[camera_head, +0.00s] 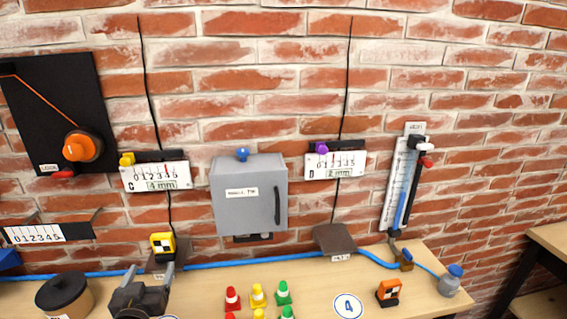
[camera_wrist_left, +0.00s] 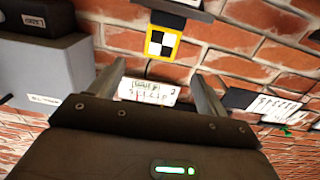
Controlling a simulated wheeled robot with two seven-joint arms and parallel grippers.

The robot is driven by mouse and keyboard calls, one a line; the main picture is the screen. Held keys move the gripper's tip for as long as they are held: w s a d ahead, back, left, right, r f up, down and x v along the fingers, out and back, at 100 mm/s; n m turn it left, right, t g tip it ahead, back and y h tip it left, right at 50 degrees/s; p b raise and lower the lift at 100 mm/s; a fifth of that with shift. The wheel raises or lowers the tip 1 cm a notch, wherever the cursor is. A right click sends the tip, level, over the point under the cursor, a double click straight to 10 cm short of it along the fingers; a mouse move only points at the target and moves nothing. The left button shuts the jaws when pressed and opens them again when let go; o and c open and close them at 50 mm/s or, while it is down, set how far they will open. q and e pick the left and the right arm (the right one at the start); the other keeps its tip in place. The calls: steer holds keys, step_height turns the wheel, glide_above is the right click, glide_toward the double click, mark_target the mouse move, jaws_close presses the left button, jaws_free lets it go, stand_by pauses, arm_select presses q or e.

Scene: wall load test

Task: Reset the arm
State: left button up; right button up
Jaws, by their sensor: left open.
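My left gripper (camera_head: 150,268) is low at the left of the head view, its two fingers apart and pointing up towards the wall. A yellow block with a black-and-white checker face (camera_head: 163,243) shows just beyond its fingertips, by a dark plate under the scale C. In the left wrist view the open fingers (camera_wrist_left: 158,72) have nothing between them. The yellow block (camera_wrist_left: 162,42) shows past them, apart from both. My right gripper is in neither view.
A grey cabinet (camera_head: 229,204) hangs between scale C (camera_head: 155,178) and scale D (camera_head: 336,166). Several small cones (camera_head: 257,295), an orange checker block (camera_head: 389,292), a black-lidded pot (camera_head: 63,292) and a blue-capped bottle (camera_head: 451,281) stand on the table. A blue hose (camera_head: 240,262) runs along the wall.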

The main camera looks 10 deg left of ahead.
arm_select(q)
steer(key=s+d+f+m+g+h, duration=0.1)
steer(key=s+d+f+g+h, duration=0.1)
steer(key=s+d+f+g, duration=0.25)
steer(key=s+d+f+m+g+h, duration=0.2)
steer(key=s+d+f, duration=0.25)
steer(key=f, duration=0.35)
steer(key=s+d+f+m+g+h, duration=0.1)
steer(key=s+d+f+g, duration=0.25)
steer(key=s, duration=0.45)
steer(key=s+d+f+m+g+h, duration=0.1)
steer(key=s+d+f+m+g, duration=0.15)
steer(key=s+d, duration=0.4)
step_height(320, 180, down, 29)
steer(key=s+a+g, duration=0.2)
steer(key=s, duration=0.1)
steer(key=s+a+f+g+b, duration=0.1)
steer(key=s+a+f, duration=0.1)
steer(key=s+f, duration=1.3)
steer(key=shift+s+a, duration=0.15)
steer(key=shift+a, duration=0.25)
